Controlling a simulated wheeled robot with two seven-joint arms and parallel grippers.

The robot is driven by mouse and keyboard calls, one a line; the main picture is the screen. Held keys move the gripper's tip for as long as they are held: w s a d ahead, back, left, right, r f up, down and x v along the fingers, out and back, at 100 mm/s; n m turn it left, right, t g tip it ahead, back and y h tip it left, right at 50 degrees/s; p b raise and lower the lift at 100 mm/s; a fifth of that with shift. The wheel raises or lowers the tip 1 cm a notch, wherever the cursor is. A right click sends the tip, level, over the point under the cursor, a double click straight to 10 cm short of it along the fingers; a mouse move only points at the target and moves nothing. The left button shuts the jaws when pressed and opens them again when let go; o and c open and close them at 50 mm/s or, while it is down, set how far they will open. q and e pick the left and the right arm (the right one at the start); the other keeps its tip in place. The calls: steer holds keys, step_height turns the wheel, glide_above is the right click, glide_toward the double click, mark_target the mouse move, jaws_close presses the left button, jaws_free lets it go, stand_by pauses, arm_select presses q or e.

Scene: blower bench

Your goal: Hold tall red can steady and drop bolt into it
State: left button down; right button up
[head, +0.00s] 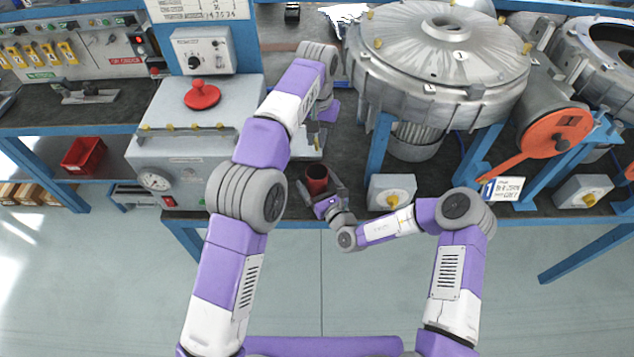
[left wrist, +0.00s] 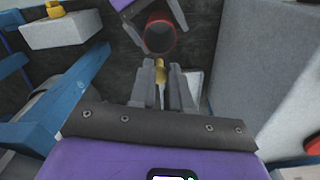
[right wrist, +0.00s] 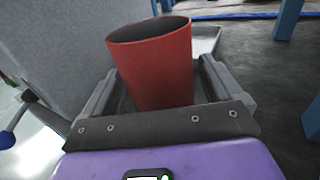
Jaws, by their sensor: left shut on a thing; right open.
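The tall red can (head: 317,180) stands upright on the dark bench top near its front edge, its open mouth facing up. In the right wrist view the red can (right wrist: 155,70) is between the spread fingers of my right gripper (right wrist: 158,82), which is open around it. My left gripper (left wrist: 163,80) is shut on a brass-coloured bolt (left wrist: 160,72). The bolt is held close to the can's open mouth (left wrist: 160,36) in the left wrist view, seemingly not over it. In the head view my left gripper is partly hidden by its own arm.
A grey box with a red knob (head: 202,95) stands left of the can. A large metal blower housing (head: 440,55) fills the back right. A small box with a yellow knob (head: 392,190) sits right of the can. A pale tray (left wrist: 193,88) lies near the can.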

mark_target(317, 148)
steer(key=c, duration=1)
arm_select(q)
steer(key=shift+f, duration=2.25)
arm_select(e)
steer(key=shift+c, duration=0.3)
arm_select(q)
steer(key=c, duration=1)
jaws_free()
steer(key=shift+r, duration=0.1)
steer(key=shift+s+r, duration=0.1)
steer(key=shift+r, duration=3.55)
